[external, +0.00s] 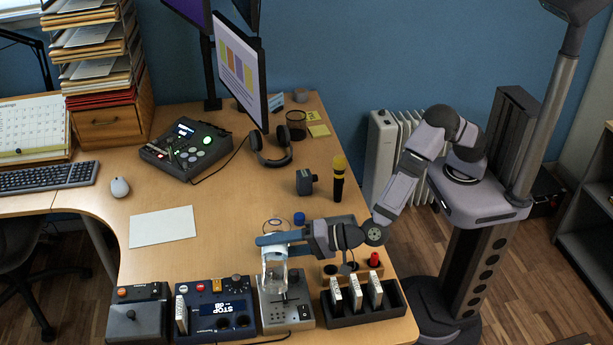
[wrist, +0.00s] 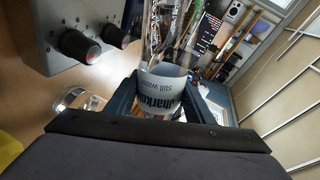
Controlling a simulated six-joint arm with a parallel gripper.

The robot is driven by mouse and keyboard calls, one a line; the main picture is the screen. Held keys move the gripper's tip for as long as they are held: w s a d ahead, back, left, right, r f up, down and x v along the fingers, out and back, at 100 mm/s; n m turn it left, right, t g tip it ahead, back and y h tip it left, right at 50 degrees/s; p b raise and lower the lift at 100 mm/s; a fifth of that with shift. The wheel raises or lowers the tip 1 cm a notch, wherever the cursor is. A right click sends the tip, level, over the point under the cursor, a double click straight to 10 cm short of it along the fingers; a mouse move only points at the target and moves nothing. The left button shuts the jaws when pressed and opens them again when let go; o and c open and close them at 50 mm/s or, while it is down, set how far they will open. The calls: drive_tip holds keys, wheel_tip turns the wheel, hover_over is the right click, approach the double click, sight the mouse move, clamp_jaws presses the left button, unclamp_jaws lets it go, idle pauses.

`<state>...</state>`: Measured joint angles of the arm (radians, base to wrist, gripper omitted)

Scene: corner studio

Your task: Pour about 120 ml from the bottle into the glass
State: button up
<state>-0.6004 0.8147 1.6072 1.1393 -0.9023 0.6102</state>
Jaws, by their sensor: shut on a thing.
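The clear bottle (external: 274,277) with a white label is held in my gripper (external: 272,240). In the external view its clear end sticks out toward the front, above a grey control box, so the bottle looks tipped well over. In the wrist view the bottle's label (wrist: 161,88) sits between the two fingers, its lettering upside down. The neck end is hidden, and I cannot see any liquid stream. The glass (external: 275,224) stands behind the gripper, mostly hidden, with its rim showing. It shows at the lower left of the wrist view (wrist: 78,100). Its fill cannot be told.
A blue cap (external: 299,218) lies right of the glass. The grey control box (external: 287,312), a blue box (external: 215,308) and a dark rack (external: 363,307) line the front edge. A microphone (external: 339,180) stands behind. White paper (external: 162,227) lies left, with bare table around it.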

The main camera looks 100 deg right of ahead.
sight(272, 231)
drive_tip(key=shift+r+p, duration=0.25)
drive_tip(key=shift+p, duration=0.15)
drive_tip(key=shift+a+r+p, duration=0.1)
drive_tip(key=shift+r+p, duration=0.05)
drive_tip(key=shift+p, duration=0.15)
drive_tip(key=r+n+p, duration=0.2)
drive_tip(key=p, duration=0.1)
drive_tip(key=shift+d+h, duration=0.4)
drive_tip(key=n+p, duration=0.1)
drive_tip(key=d+r+n+h+p, duration=0.1)
drive_tip(key=p, duration=0.1)
drive_tip(key=shift+s+d+r, duration=0.1)
drive_tip(key=shift+s+r, duration=0.05)
drive_tip(key=shift+r, duration=0.1)
drive_tip(key=shift+d+r+n+t+h+p, duration=0.3)
drive_tip(key=shift+d+r+n+p, duration=0.1)
drive_tip(key=shift+n+p, duration=0.45)
drive_tip(key=n, duration=0.3)
drive_tip(key=shift+a+r+h, duration=0.25)
drive_tip(key=shift+a+h, duration=0.05)
drive_tip(key=shift+h, duration=0.1)
drive_tip(key=shift+n+t+h, duration=0.4)
drive_tip(key=shift+n+t, duration=0.2)
drive_tip(key=shift+n, duration=1.25)
